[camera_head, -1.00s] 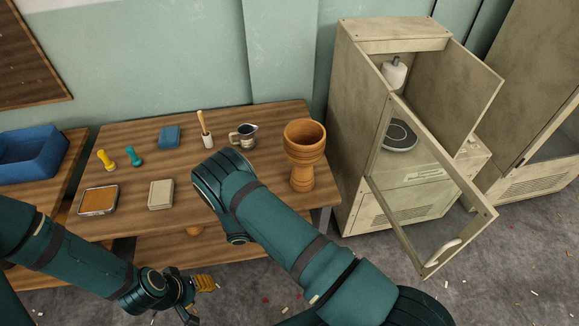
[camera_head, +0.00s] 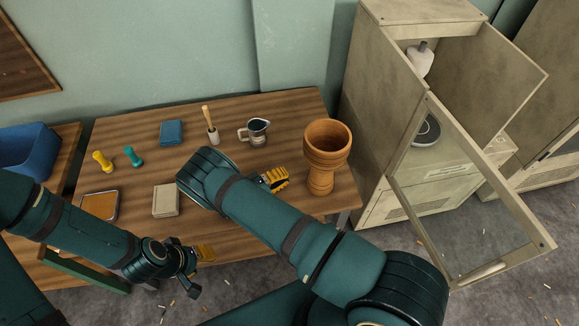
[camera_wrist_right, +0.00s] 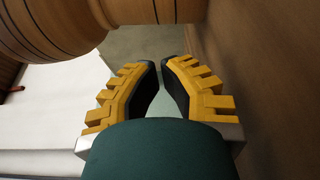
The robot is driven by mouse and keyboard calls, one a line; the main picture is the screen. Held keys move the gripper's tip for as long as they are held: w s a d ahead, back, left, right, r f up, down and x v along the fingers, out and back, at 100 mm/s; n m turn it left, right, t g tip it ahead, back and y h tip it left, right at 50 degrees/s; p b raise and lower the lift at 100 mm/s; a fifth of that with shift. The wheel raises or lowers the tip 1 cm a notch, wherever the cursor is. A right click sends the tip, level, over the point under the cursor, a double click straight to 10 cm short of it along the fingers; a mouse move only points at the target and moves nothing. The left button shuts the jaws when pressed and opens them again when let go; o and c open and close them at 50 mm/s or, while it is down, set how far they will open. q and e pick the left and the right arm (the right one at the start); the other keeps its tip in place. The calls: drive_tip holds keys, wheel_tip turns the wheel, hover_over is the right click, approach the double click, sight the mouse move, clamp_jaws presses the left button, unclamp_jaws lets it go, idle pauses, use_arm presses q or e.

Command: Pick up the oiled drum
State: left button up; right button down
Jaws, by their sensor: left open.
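The drum (camera_head: 326,150), a brown wooden goblet shape with a wide open bowl on a narrower foot, stands upright at the table's right end. My right gripper (camera_head: 276,179) is just left of its foot, its yellow fingers partly hidden behind my own arm. In the right wrist view the fingertips (camera_wrist_right: 163,68) are near each other with a narrow empty gap, and the drum (camera_wrist_right: 60,25) crosses the upper left, apparently clear of the fingers. I cannot tell how far this gripper is open. My left gripper (camera_head: 198,262) is open and empty at the table's front edge.
On the table (camera_head: 120,128) are a pitcher (camera_head: 256,132), a pestle in a cup (camera_head: 211,128), a blue block (camera_head: 172,132), two small pegs, a beige block (camera_head: 166,200) and an orange-topped tin (camera_head: 100,205). A cabinet (camera_head: 385,95) with an open glass door (camera_head: 470,190) stands close right.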

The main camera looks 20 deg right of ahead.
drive_tip(key=d, duration=0.6)
drive_tip(key=w+d, duration=0.1)
drive_tip(key=d, duration=0.2)
drive_tip(key=shift+s+a+f, duration=0.1)
